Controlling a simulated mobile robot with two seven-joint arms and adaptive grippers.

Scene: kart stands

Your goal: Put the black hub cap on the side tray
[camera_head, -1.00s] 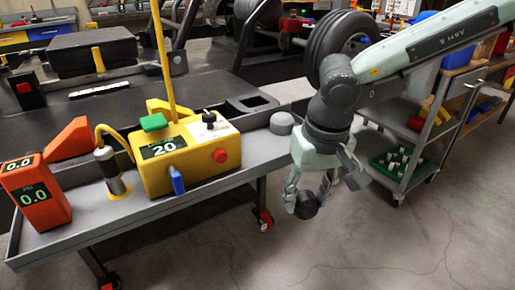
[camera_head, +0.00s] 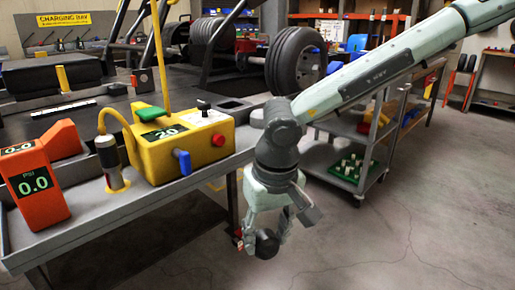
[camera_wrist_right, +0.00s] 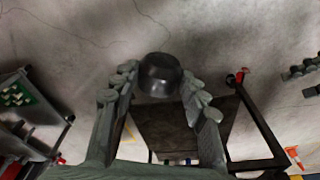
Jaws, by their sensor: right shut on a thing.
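The black hub cap (camera_head: 266,244) is a small dark round cap. My right gripper (camera_head: 263,236) is shut on it and holds it in the air over the floor, in front of the right part of the side tray. In the right wrist view the hub cap (camera_wrist_right: 159,75) sits between the two fingertips. The side tray (camera_head: 142,199) is the long grey ledge along the front of the stand, at the left in the head view. It lies to the left of my right gripper. My left gripper is not in view.
On the tray stand an orange pressure gauge (camera_head: 34,187), a silver cylinder (camera_head: 110,163) and a yellow box (camera_head: 170,148) with a red knob. A grey round piece (camera_head: 257,118) lies at its far right end. A grey shelf cart (camera_head: 343,135) stands behind my right arm.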

